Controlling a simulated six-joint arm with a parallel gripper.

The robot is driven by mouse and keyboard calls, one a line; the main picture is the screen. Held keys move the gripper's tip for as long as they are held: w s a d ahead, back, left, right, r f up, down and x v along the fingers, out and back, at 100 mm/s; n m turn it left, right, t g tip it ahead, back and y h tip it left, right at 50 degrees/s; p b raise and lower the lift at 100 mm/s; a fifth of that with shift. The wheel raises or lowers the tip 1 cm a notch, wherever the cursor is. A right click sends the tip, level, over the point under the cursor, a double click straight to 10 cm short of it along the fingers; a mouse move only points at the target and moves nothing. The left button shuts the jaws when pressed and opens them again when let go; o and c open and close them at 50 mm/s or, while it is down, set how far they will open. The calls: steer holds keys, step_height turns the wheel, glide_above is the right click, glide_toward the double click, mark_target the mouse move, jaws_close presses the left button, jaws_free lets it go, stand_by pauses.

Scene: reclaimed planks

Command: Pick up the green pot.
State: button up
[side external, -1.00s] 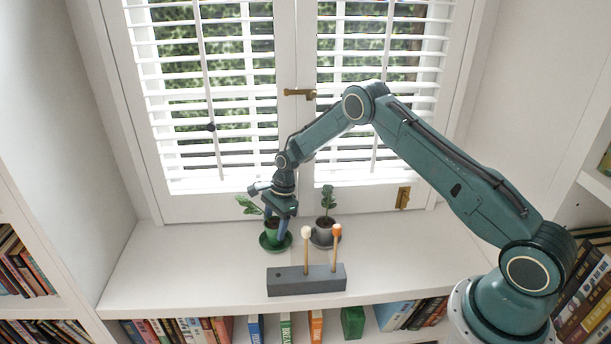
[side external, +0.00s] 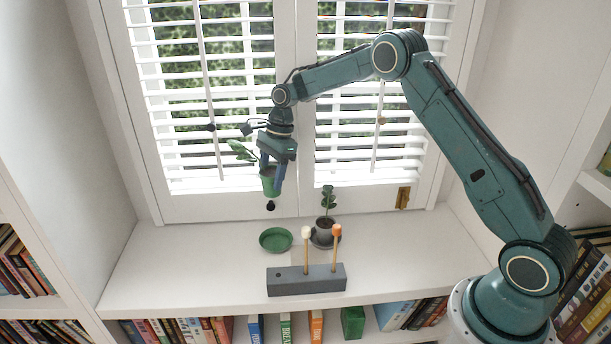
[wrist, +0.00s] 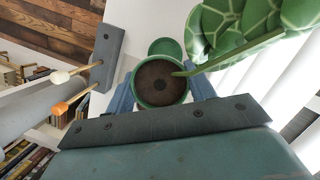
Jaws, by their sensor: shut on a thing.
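The green pot (side external: 268,182) holds a leafy plant and hangs in the air above the white sill, in front of the window blinds. My gripper (side external: 279,186) is shut on it, with a finger at its side. In the wrist view, the round green pot (wrist: 160,82) with dark soil sits between my blue fingers (wrist: 163,97), and a large patterned leaf (wrist: 240,28) reaches to the upper right. The empty green saucer (side external: 276,240) lies on the sill below; part of it shows past the pot in the wrist view (wrist: 167,46).
A grey pot (side external: 325,228) with a plant stands on a grey saucer to the right. In front is a grey block (side external: 300,282) with two upright sticks, one white-tipped (side external: 306,232), one orange-tipped (side external: 337,230). The sill's left part is clear.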

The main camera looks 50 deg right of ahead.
mark_target(267, 174)
steer(key=shift+r, duration=0.7)
steer(key=shift+r, duration=0.2)
steer(key=shift+r, duration=1.3)
steer(key=shift+f+n+g, duration=0.15)
steer(key=shift+f+n, duration=0.5)
steer(key=shift+f, duration=2.6)
steer(key=shift+f+n+g, duration=0.2)
steer(key=shift+f+n, duration=0.5)
steer(key=shift+f, duration=2.5)
steer(key=shift+f+n+g, duration=0.15)
steer(key=shift+f+n, duration=0.5)
steer(key=shift+f, duration=2.6)
steer(key=shift+f, duration=0.15)
steer(key=shift+f, duration=1.35)
